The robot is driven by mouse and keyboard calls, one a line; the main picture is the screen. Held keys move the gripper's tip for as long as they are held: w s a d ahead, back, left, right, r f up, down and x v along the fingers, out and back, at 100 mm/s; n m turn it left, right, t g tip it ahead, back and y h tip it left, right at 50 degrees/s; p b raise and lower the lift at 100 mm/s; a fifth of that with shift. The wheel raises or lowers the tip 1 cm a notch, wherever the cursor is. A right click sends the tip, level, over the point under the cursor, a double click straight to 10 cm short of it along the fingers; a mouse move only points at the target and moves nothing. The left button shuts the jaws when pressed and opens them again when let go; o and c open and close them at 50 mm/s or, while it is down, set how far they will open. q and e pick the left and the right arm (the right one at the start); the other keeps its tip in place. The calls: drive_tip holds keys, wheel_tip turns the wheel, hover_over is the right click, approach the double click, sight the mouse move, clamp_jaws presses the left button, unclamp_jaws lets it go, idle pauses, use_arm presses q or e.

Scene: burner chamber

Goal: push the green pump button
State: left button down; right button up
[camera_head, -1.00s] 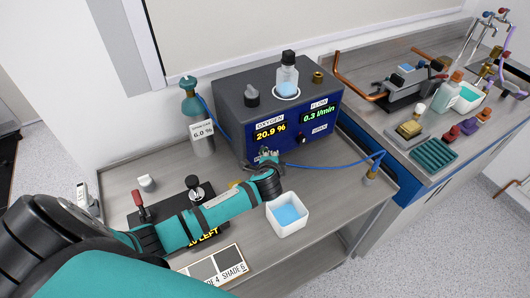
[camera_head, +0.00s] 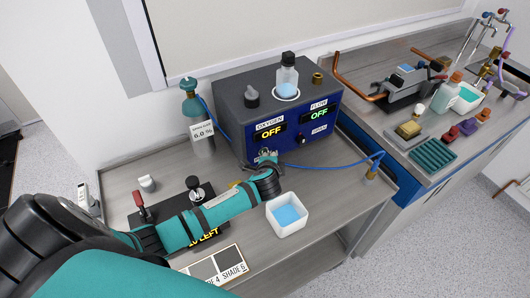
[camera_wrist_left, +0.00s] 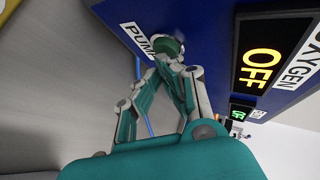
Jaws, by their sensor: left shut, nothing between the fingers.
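The green pump button (camera_wrist_left: 170,46) is on the blue front panel of the analyser box (camera_head: 238,119), beside the "PUMP" label (camera_wrist_left: 137,40) in the left wrist view. My left gripper (camera_wrist_left: 170,62) is shut and empty, its fingertips at the button and seemingly touching it. In the head view my left gripper (camera_head: 266,156) is at the lower left of the panel and hides the button. The oxygen display (camera_head: 271,132) and flow display (camera_head: 319,114) both read OFF. My right gripper is not in view.
A white tub of blue liquid (camera_head: 287,214) stands right of my forearm. A blue tube (camera_head: 335,166) runs from the panel to a brass fitting (camera_head: 371,172). A gas cylinder (camera_head: 196,108) stands left of the box. A shade card (camera_head: 215,267) lies in front.

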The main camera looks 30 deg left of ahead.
use_arm(q)
drive_tip(key=shift+s+d, duration=0.15)
drive_tip(key=shift+s+d+p, duration=0.2)
drive_tip(key=shift+s+d, duration=0.3)
drive_tip(key=shift+d, duration=0.35)
drive_tip(key=shift+s+d+p, duration=0.2)
drive_tip(key=shift+s+d, duration=0.25)
drive_tip(key=shift+d, duration=0.4)
drive_tip(key=shift+s+d+p, duration=0.2)
drive_tip(key=shift+s+d, duration=0.3)
drive_tip(key=shift+d, duration=0.35)
